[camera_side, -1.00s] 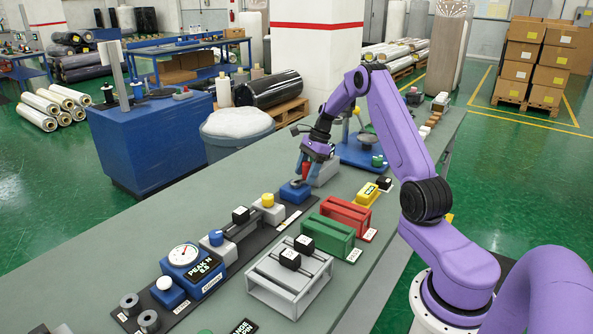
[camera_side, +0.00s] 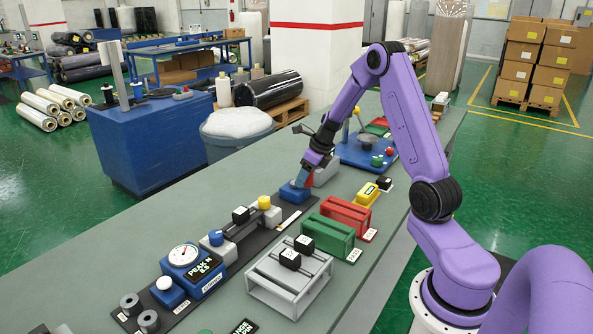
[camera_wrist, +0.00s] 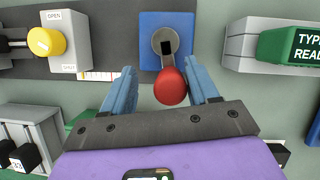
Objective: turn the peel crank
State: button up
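The crank has a blue base (camera_wrist: 150,20), a round grey hub (camera_wrist: 168,42), a short grey arm and a red knob (camera_wrist: 170,86). In the wrist view the red knob points toward my gripper, below the hub. My gripper (camera_wrist: 162,84) is open, with its two blue fingers on either side of the knob. The right finger is very close to the knob; I cannot tell whether it touches. A gap shows by the left finger. In the side view my gripper (camera_side: 303,180) is low over the blue base (camera_side: 293,195), partly hiding the crank.
A yellow knob (camera_wrist: 45,42) on a grey block marked OPEN and SHUT is left of the crank. A grey block with a green display (camera_wrist: 300,45) is to its right. In the side view red (camera_side: 343,214) and green (camera_side: 323,237) blocks stand nearer the camera.

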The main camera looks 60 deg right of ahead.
jog(key=v, duration=1.7)
jog(key=s+a+f+n+g, duration=0.1)
jog(key=s+a+n, duration=0.1)
jog(key=a+n, duration=0.7)
jog(key=s+a+f+n+g+y, duration=0.1)
jog(key=s+a+n, duration=0.1)
jog(key=a+n, duration=0.7)
jog(key=shift+a+g, duration=0.3)
jog(key=shift+a, duration=1.3)
jog(key=w+d+r+m+t+h, duration=0.1)
jog(key=w+d+m+t+h, duration=0.2)
jog(key=d+m, duration=1.75)
jog(key=shift+y, duration=0.6)
jog(key=x, duration=1.7)
jog(key=shift+w+d, duration=0.25)
jog(key=shift+w, duration=0.15)
